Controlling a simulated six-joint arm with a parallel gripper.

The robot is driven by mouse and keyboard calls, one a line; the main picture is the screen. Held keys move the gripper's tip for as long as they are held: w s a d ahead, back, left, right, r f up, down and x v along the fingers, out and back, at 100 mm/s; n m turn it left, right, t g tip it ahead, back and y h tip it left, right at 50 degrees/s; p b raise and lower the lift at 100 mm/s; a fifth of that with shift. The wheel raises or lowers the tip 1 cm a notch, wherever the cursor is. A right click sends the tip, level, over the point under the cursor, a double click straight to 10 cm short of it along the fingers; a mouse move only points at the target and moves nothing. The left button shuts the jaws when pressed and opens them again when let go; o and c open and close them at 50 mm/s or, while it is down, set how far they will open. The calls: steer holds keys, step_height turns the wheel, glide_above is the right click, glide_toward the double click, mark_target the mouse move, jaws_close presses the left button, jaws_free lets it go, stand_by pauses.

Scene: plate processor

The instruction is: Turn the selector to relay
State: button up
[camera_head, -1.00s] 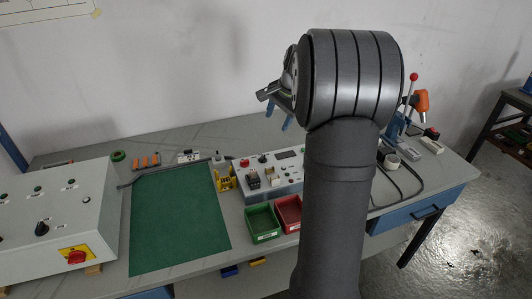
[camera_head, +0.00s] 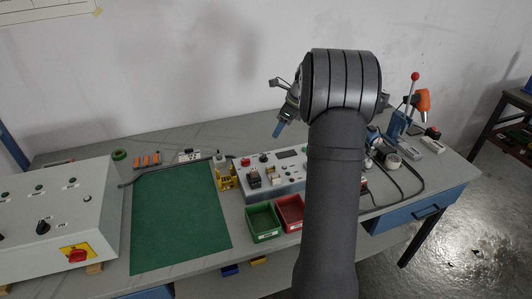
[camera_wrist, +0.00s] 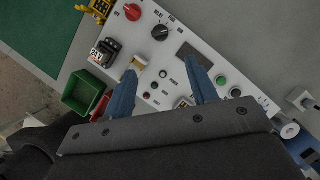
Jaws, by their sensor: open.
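The selector is a black round knob (camera_wrist: 160,32) on the sloped light-grey panel (camera_wrist: 208,60), with small lettering above it that seems to include "RELAY". Which mark it points at is too small to tell. In the head view the knob (camera_head: 263,158) sits near the panel's back left. My gripper (camera_wrist: 162,70) is open and empty, its two blue fingers spread above the panel. In the wrist picture the knob lies beyond the fingertips, between their lines. In the head view one blue finger (camera_head: 278,129) shows; my arm hides the rest.
A red button (camera_wrist: 132,12) is left of the knob, and a relay-like block (camera_wrist: 104,52) sits below left. Green (camera_head: 263,222) and red (camera_head: 289,213) bins stand in front of the panel. A grey cabinet (camera_head: 60,215) stands left; the green mat (camera_head: 178,220) is clear.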

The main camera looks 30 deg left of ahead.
mark_target(264, 156)
steer(key=x, duration=1.4)
steer(key=shift+a, duration=0.1)
steer(key=c, duration=1)
